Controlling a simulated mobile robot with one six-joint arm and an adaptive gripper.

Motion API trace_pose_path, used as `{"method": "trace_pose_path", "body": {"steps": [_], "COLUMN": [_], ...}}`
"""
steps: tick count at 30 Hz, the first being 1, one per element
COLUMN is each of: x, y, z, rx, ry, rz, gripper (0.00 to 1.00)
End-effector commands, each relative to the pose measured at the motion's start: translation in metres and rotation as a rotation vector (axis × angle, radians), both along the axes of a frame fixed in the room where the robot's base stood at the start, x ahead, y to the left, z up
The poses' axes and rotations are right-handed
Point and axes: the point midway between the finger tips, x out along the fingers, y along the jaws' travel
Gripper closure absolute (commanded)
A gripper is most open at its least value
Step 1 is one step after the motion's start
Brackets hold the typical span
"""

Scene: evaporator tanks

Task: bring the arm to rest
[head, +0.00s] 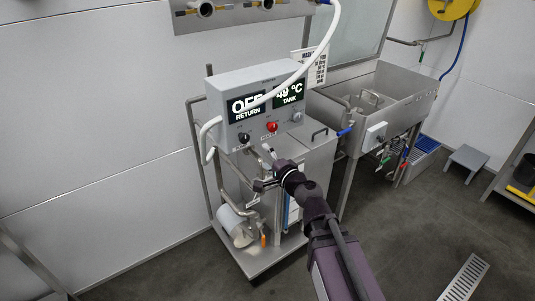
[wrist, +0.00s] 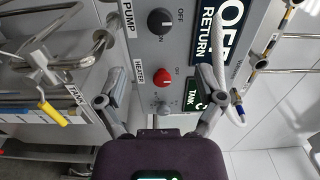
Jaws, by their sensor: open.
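My gripper (head: 267,160) is in front of the cart's grey control box (head: 262,80), just below its lower front edge in the head view. In the wrist view my gripper (wrist: 160,82) has its two fingers spread apart with nothing between them. The panel's black pump knob (wrist: 161,21), red heater knob (wrist: 165,79) and a small grey knob (wrist: 167,111) show between and beyond the fingers. Whether a fingertip touches the panel cannot be told. The displays read OFF for return (head: 247,107) and 49 °C for tank (head: 289,95).
A white hose (head: 331,40) arches over the box. Pipes and a yellow-handled valve (wrist: 50,109) lie left of the fingers in the wrist view. A steel sink (head: 400,95) stands right of the cart.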

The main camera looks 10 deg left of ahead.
Motion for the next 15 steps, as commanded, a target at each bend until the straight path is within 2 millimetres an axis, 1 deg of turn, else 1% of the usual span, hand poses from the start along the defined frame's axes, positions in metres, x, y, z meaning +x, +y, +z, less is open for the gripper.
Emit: {"method": "trace_pose_path", "body": {"steps": [8, 11, 15], "x": [0.000, -0.001, -0.003], "y": [-0.002, -0.005, -0.015], "z": [0.001, 0.001, -0.002], "rx": [-0.017, -0.056, -0.158], "ry": [-0.007, -0.022, -0.053], "rz": [0.007, 0.026, 0.072], "gripper": [0.13, 0.13, 0.13]}}
